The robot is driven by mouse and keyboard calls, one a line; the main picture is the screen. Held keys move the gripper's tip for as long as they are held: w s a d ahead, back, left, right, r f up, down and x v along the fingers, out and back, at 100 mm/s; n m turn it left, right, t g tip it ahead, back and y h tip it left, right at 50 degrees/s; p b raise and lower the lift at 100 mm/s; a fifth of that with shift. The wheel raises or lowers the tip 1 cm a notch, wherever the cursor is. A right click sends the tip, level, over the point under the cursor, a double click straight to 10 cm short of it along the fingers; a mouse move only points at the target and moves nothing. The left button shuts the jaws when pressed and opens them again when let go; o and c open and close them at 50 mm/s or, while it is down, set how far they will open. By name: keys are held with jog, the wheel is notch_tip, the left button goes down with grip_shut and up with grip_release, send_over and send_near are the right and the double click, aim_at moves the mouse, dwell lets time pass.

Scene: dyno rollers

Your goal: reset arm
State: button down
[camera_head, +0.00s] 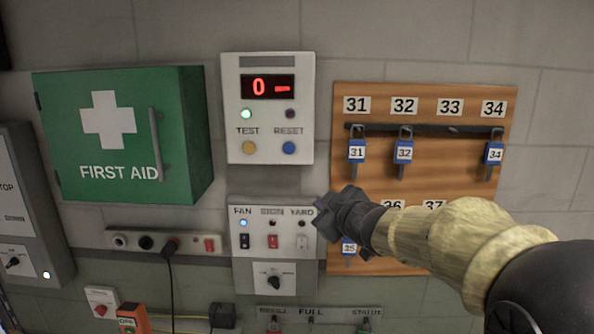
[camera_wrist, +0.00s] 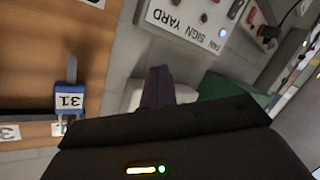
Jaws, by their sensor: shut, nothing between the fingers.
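My gripper (camera_head: 338,213) is shut and empty. In the head view it is in front of the wall, between the FAN/SIGN/YARD switch panel (camera_head: 272,268) and the wooden key board (camera_head: 420,100), and hides part of the board's lower left. My tan and black arm reaches in from the lower right. In the wrist view my gripper's dark fingers (camera_wrist: 158,88) lie together with nothing between them. The switch panel (camera_wrist: 195,15) shows rotated at the top there. The blue key tag 31 (camera_wrist: 69,102) hangs at the left.
A green first aid cabinet (camera_head: 125,135) juts out at the left. A white TEST/RESET box (camera_head: 268,115) with a red display is above the switches. Blue tags 32 (camera_head: 403,152) and 34 (camera_head: 493,153) hang on the board. A socket strip (camera_head: 165,243) with a plugged cable runs below the cabinet.

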jog(key=s+d+f+m+g+h+b, duration=0.1)
jog(key=s+d+f+m+g+h, duration=0.15)
jog(key=s+f, duration=0.45)
jog(key=s+d+f+m+g+h+b, duration=0.1)
jog(key=s+d+f+m+g+h, duration=0.2)
jog(key=f, duration=0.7)
jog(key=s+d+f+m+g+h+b, duration=0.1)
jog(key=s+d+f+m+g, duration=0.1)
jog(key=s+d+f+m, duration=0.5)
jog(key=s+a+f+g, duration=0.2)
jog(key=s+f+g, duration=0.2)
jog(key=s+f, duration=0.3)
jog(key=shift+s+a+f+n+b, duration=0.25)
jog(key=shift+s+f+n+b, duration=0.15)
jog(key=shift+s, duration=0.55)
